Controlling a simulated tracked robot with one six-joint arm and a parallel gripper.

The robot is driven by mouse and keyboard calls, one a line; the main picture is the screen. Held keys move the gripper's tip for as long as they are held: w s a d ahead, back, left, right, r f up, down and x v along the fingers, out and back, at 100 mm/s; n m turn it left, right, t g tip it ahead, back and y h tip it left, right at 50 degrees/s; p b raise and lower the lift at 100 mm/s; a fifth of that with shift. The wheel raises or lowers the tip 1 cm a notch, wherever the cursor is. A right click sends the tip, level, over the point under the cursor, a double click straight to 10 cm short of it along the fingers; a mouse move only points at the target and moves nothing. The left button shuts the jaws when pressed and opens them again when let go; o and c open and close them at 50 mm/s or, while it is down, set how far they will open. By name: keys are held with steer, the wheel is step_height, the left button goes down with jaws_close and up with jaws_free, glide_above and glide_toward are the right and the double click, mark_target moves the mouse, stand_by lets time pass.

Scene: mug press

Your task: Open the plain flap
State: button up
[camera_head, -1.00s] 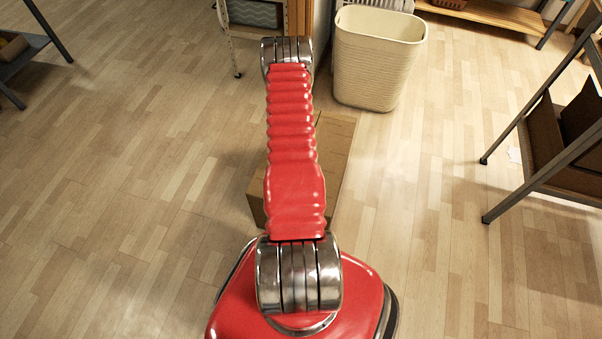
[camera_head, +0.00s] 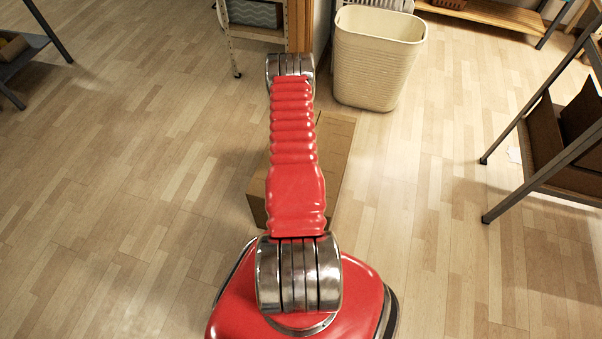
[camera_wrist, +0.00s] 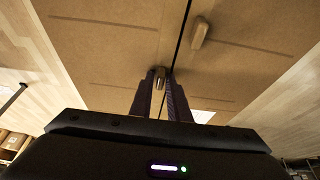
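In the wrist view a brown cardboard-like surface is split by a dark seam into a left flap (camera_wrist: 105,45) and a right flap (camera_wrist: 250,40). A small knob (camera_wrist: 160,78) on the left flap, close to the seam, lies between the fingertips of my gripper (camera_wrist: 161,76). I cannot tell whether the fingers touch it. A second knob (camera_wrist: 200,31) on the right flap is clear of the fingers. In the head view the box (camera_head: 335,150) stands on the floor, mostly behind my arm; my gripper is hidden there.
A cream bin (camera_head: 378,60) stands beyond the box. A grey-framed shelf (camera_head: 545,150) is on the right, another rack (camera_head: 25,45) at the far left. Wooden floor lies clear on the left and front right.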

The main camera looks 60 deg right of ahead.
jaws_close()
